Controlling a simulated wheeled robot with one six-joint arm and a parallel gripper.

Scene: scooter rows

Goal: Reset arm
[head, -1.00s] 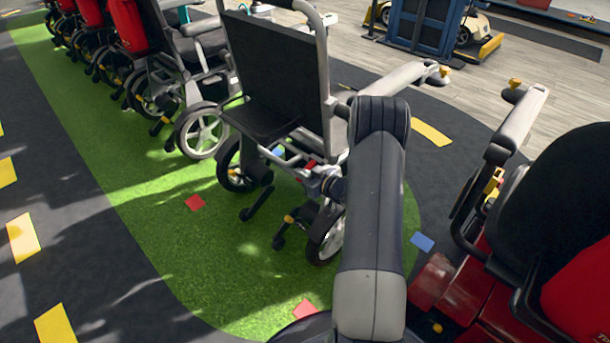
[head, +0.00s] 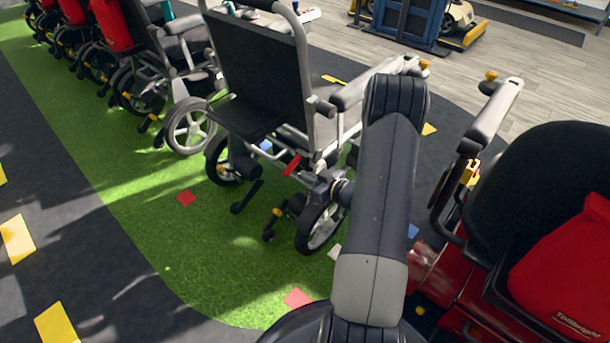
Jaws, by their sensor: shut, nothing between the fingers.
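My arm stands up through the lower middle of the head view and bends at its elbow. My gripper (head: 320,190) shows small and partly hidden to the left of the upper link. It is shut, with nothing seen held in it. It overlaps the grey-and-black wheelchair (head: 258,75) in the picture, close to its near wheel (head: 322,228). I cannot tell whether it touches the chair. The forearm is mostly hidden behind the upper link.
A red scooter with a black seat (head: 560,185) stands close at right. More wheelchairs (head: 165,55) line up at upper left on green turf (head: 150,215). A blue cart (head: 405,22) stands at the back.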

